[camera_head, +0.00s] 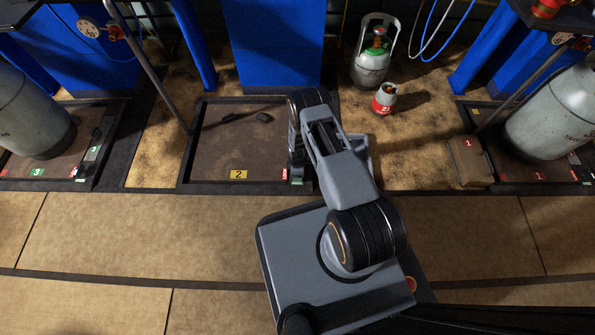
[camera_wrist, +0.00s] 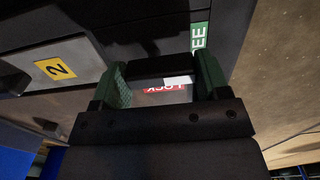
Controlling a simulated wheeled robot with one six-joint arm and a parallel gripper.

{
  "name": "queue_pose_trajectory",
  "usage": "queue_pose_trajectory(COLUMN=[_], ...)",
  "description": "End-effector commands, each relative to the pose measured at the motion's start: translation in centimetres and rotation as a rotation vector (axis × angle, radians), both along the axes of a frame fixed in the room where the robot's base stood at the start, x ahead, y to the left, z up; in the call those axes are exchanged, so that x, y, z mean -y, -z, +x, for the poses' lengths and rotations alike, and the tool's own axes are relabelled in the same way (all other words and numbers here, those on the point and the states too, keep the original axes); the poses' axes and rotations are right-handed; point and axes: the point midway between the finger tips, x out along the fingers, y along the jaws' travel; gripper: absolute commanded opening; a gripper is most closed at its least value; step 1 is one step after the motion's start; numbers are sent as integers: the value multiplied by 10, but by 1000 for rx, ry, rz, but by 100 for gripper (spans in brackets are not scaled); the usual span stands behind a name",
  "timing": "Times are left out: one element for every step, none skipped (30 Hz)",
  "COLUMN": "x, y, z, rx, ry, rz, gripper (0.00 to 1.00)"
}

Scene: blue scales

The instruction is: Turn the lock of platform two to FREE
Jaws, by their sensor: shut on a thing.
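Platform two (camera_head: 225,145) is a dark, framed scale plate with a yellow "2" label (camera_head: 238,174); the label also shows in the wrist view (camera_wrist: 62,68). My gripper (camera_head: 297,166) is low at the platform's right front corner. In the wrist view, my gripper (camera_wrist: 160,72) has its green-padded fingers on both sides of a dark block, the lock (camera_wrist: 152,68), and is shut on it. The red LOCK label (camera_wrist: 164,90) shows between the fingers, partly covered, and the green FREE label (camera_wrist: 200,37) lies beyond. In the head view my gripper hides the lock.
Platform three (camera_head: 85,160) with a large cylinder (camera_head: 30,115) is at left. Platform one (camera_head: 525,178) with another cylinder (camera_head: 555,120) is at right. A small red-banded cylinder (camera_head: 384,99) and a taller one (camera_head: 372,60) stand behind right. The front floor is clear.

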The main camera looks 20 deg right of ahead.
Motion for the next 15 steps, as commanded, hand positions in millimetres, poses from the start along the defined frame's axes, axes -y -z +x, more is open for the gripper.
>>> queue_pose_trajectory(x=[0, 0, 0, 0, 0, 0, 0, 0, 0, 0, 0, 0, 0, 0, 0], y=[0, 0, 0, 0, 0, 0, 0, 0, 0, 0, 0, 0, 0, 0, 0], z=[1, 1, 1, 1, 1, 1, 1, 1, 1, 1, 1, 1, 1, 1, 1], rx=[2, 2, 2, 2, 2, 2, 2, 2, 2, 2, 2, 2, 2, 1, 1], ry=[-7, -7, -8, -8, -8, -8, -8, -8, -8, -8, -7, -7, -6, -6, -6], rz=[-1, -1, -1, -1, -1, -1, -1, -1, -1, -1, -1, -1, -1, 0, 0], gripper=[45, 45, 45, 45, 45, 45, 45, 45, 70, 73, 75, 79, 82, 85, 89])
